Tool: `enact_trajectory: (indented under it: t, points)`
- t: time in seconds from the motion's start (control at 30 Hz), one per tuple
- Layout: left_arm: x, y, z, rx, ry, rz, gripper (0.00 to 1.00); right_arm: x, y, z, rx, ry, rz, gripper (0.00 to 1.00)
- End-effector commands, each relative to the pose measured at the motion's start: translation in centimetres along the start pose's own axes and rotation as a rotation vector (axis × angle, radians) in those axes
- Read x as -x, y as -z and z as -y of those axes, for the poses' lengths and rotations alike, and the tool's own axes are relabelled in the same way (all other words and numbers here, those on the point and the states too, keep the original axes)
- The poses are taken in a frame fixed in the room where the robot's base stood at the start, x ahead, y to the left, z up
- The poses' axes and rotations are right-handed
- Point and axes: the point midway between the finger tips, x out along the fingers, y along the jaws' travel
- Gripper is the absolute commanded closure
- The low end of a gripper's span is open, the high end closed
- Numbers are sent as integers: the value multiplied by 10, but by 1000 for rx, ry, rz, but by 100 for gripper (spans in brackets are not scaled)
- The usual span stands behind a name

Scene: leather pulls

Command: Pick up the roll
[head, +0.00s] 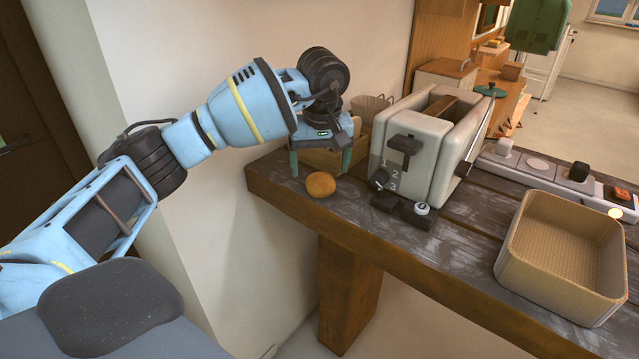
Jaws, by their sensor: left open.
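The roll (321,185) is a small round golden-brown bun. My left gripper (320,172) points down just above and behind the roll. Its two greenish fingers are spread wide, one to each side, and nothing is between them that I can see touching. My right gripper is not in view.
A cream toaster (425,145) with dark knobs stands close right of the roll. A wooden box (322,158) sits behind my gripper. A woven basket (560,250) stands at the right front, with a strip of controls (540,172) behind it. Bare tabletop lies between toaster and basket.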

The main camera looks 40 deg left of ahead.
Motion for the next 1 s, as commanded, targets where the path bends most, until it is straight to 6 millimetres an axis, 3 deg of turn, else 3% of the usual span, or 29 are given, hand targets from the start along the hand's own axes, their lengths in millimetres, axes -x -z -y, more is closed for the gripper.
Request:
enact_trajectory:
  t: [0.2,0.5,0.8,1.0]
  points:
    - [-26,0,-1,0,0,0,17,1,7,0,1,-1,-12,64]
    - [-31,0,-1,0,-2,-1,17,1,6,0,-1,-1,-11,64]
    - [-31,0,-1,0,-1,-1,55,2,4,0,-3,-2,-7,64]
    - [-30,0,-1,0,-2,-1,56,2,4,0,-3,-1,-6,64]
